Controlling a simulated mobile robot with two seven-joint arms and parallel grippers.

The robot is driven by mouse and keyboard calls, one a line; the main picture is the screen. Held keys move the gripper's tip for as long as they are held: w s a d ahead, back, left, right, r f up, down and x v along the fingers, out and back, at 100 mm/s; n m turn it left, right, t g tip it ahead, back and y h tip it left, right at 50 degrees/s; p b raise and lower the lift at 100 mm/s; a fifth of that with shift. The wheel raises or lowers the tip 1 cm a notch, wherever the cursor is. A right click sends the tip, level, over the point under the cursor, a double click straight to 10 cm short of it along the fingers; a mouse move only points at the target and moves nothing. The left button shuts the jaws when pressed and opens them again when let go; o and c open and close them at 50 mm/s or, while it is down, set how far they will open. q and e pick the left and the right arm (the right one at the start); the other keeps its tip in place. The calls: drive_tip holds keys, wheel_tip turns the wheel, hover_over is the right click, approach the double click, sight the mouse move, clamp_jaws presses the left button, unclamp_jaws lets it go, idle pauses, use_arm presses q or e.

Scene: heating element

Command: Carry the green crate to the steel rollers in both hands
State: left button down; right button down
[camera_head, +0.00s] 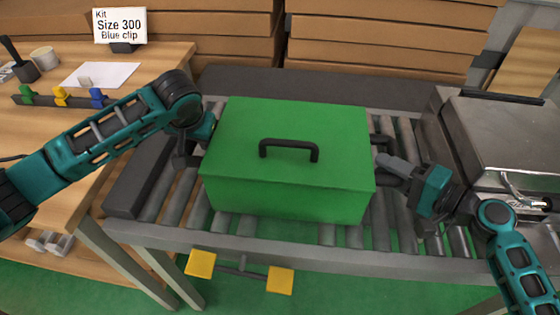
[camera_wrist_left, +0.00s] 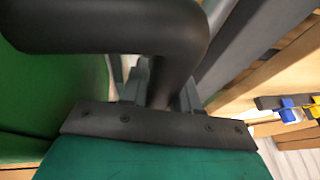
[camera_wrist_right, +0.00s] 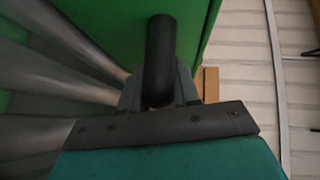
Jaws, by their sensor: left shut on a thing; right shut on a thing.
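The green crate (camera_head: 285,180) is a closed box with a black handle on its lid, and it is over the steel rollers (camera_head: 170,200) in the head view. I cannot tell for sure whether its underside touches them. My left gripper (camera_head: 192,150) is at the crate's left side, shut on a dark side handle (camera_wrist_left: 170,60), which fills much of the left wrist view. My right gripper (camera_head: 385,155) is at the right side, shut on the other dark handle (camera_wrist_right: 160,55). The crate looks level. The fingertips are partly hidden in the head view.
A dark bar (camera_head: 140,185) edges the rollers at left and a dark panel (camera_head: 320,88) runs behind. A metal machine (camera_head: 505,140) stands at right. A wooden table (camera_head: 150,65) at left holds a sign (camera_head: 120,25) and coloured clips (camera_head: 62,97). Yellow pedals (camera_head: 280,280) are below.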

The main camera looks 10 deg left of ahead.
use_arm(q)
drive_tip(key=shift+w+a+f+b, duration=0.1)
drive_tip(key=shift+a+f+b, duration=0.05)
drive_tip(key=shift+f+b, duration=0.25)
use_arm(e)
drive_tip(key=shift+d+f, duration=0.1)
drive_tip(key=shift+f, duration=0.3)
use_arm(q)
drive_tip(key=c, duration=0.8)
unclamp_jaws()
use_arm(e)
drive_tip(key=c, duration=0.8)
unclamp_jaws()
use_arm(q)
drive_tip(key=o, duration=0.8)
drive_tip(key=shift+d+f, duration=0.1)
drive_tip(key=shift+d, duration=0.1)
